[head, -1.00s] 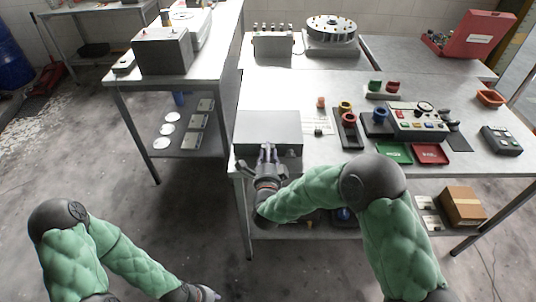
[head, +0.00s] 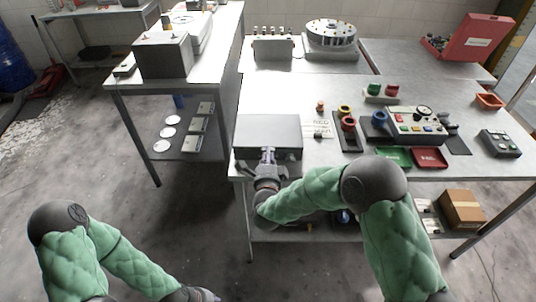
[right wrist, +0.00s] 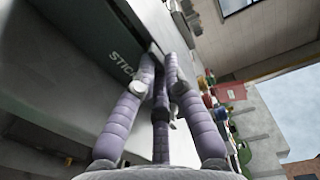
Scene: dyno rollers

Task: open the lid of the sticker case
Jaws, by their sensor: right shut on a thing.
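The sticker case (head: 270,128) is a grey box with a flat lid, shut, at the left front corner of the main table. My right gripper (head: 267,152) is at the middle of its front edge. In the right wrist view the case (right wrist: 85,35) fills the upper left, with part of its lettering visible. There the right gripper (right wrist: 160,62) is shut on the front lip of the lid; its fingertips hide the exact contact. My left gripper (head: 205,294) is low at the bottom edge, away from the table, with its fingers too small to read.
To the right of the case stand dark trays with coloured rings (head: 345,122), a control panel (head: 415,120), and green and red trays (head: 430,158). The space above the case is clear.

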